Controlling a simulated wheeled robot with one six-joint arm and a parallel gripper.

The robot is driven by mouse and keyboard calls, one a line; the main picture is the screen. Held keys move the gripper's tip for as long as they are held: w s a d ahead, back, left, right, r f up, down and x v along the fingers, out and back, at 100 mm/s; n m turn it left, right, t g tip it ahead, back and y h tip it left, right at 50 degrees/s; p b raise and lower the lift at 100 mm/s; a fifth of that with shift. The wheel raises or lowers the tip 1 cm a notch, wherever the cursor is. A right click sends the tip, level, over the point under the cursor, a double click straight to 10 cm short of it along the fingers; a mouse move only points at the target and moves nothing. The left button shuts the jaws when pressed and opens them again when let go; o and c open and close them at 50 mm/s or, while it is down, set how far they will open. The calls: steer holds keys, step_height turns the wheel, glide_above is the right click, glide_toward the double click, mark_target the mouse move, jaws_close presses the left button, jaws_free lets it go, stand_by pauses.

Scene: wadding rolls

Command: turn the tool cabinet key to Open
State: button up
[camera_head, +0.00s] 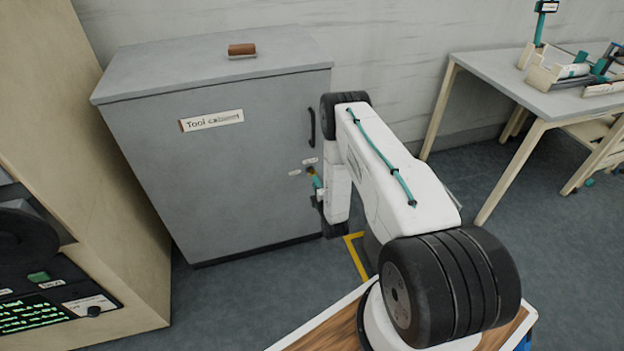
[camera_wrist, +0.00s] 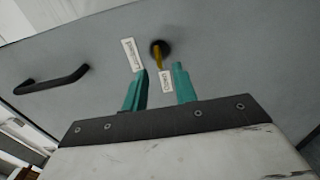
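The grey tool cabinet (camera_head: 230,190) stands against the wall with a "Tool cabinet" label (camera_head: 212,121) on its door. In the wrist view, a yellow key (camera_wrist: 157,57) sits in a round dark lock (camera_wrist: 165,47). One small white label (camera_wrist: 132,53) is left of the lock and another (camera_wrist: 167,82) is below it; their words are too small to read surely. My gripper (camera_wrist: 160,70) is open, its teal fingers on either side of the key's line. I cannot tell whether the fingertips reach the key. In the head view my gripper (camera_head: 314,182) is by the lock, partly hidden by my wrist.
A black door handle (camera_head: 312,127) is above the lock. A brown roll (camera_head: 242,49) lies on the cabinet top. A beige unit with a dark panel (camera_head: 55,300) stands at the left. A table (camera_head: 500,75) with equipment is at the right. Floor between is clear.

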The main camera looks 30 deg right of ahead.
steer(key=v, duration=0.2)
steer(key=shift+s+a, duration=0.1)
steer(key=shift+s, duration=0.3)
